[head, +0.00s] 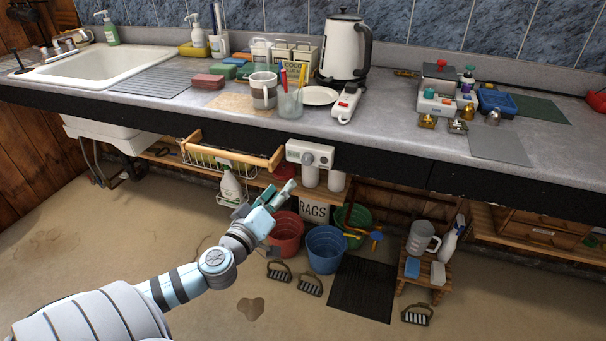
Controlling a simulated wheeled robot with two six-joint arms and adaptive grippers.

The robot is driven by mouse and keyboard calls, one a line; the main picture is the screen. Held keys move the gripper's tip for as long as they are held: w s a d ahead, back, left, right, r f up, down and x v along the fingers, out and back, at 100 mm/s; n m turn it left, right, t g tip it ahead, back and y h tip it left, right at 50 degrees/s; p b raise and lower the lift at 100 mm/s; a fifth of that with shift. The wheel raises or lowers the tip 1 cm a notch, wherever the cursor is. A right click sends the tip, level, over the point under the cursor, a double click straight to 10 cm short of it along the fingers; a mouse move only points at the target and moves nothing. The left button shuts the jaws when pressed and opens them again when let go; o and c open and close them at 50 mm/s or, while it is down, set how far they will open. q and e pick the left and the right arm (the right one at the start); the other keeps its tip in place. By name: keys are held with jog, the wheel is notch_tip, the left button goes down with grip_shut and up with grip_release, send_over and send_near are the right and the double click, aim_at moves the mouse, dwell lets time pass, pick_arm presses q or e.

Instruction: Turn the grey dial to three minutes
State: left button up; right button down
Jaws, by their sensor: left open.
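A pale box (323,150) is fixed to the dark front edge of the counter, near the middle of the head view. A round grey dial (308,158) sits on its front face. Any minute marks are too small to read. My left gripper (281,189) is open, below and to the left of the dial, apart from it. I see nothing between its fingers. My right gripper is out of view.
A wooden rail with a wire basket (220,160) sticks out left of the box. A red bucket (285,236), a blue bucket (326,250) and a rags box (314,208) stand below. The front floor is mostly clear.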

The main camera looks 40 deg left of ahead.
aim_at(306, 162)
pick_arm(q)
jog(key=p+x, duration=0.2)
jog(key=x, duration=0.9)
jog(key=shift+r+p, duration=0.1)
jog(key=shift+p, duration=0.2)
jog(key=shift+w, duration=0.4)
jog(key=shift+a, duration=0.1)
jog(key=c, duration=0.9)
grip_shut()
